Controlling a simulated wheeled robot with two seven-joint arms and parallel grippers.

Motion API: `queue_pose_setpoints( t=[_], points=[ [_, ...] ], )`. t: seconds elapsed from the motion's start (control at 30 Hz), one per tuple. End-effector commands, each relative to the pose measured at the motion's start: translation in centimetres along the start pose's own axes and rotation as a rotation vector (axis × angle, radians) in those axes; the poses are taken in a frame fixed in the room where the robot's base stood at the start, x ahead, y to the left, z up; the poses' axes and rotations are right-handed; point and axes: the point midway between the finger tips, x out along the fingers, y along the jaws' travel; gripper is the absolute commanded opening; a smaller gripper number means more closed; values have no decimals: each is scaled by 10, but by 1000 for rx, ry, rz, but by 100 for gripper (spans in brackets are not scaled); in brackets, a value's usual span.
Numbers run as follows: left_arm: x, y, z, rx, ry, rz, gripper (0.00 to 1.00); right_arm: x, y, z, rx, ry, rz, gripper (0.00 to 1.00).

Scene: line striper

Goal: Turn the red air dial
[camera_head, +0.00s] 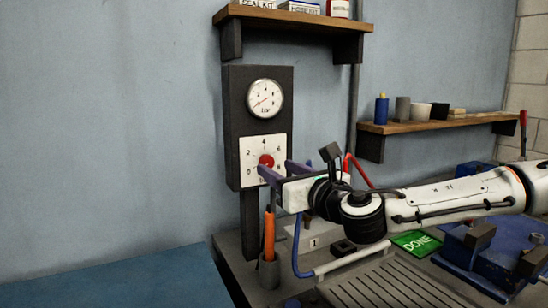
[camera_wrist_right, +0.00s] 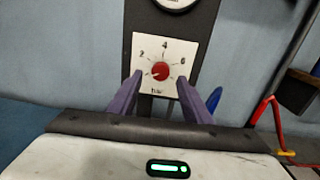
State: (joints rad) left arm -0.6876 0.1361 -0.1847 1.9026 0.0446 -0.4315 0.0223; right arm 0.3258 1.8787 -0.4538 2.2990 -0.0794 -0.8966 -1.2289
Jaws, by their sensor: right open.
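The red air dial (camera_head: 266,160) sits in the middle of a white numbered plate (camera_head: 249,147) on a dark upright panel. The dial also shows in the right wrist view (camera_wrist_right: 160,71), with a light pointer mark toward its lower left. My right gripper (camera_head: 276,168) comes in from the right, its purple fingers in front of the plate's lower part. In the right wrist view the open fingers (camera_wrist_right: 162,80) stand apart, on either side below the dial. Whether they touch the dial cannot be told. My left gripper is not in view.
A round gauge (camera_head: 264,98) is above the dial plate. An orange-handled tool (camera_head: 269,235) stands in a dark holder below. A green DONE pad (camera_head: 416,243) and blue fixture (camera_head: 490,250) lie on the bench at right. Shelves (camera_head: 440,124) hang behind.

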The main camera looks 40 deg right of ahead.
Motion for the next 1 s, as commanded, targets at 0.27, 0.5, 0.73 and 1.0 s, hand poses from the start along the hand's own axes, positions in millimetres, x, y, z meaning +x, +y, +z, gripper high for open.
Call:
queue_pose_setpoints(
  t=[0.27,0.5,0.73,1.0],
  points=[
    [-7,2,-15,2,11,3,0,24,0,1,3,0,1,44],
    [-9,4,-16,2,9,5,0,30,0,0,0,0,-1,44],
    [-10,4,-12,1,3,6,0,30,0,0,-1,0,-1,43],
    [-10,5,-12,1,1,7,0,30,0,0,-1,0,0,3]
  ],
)
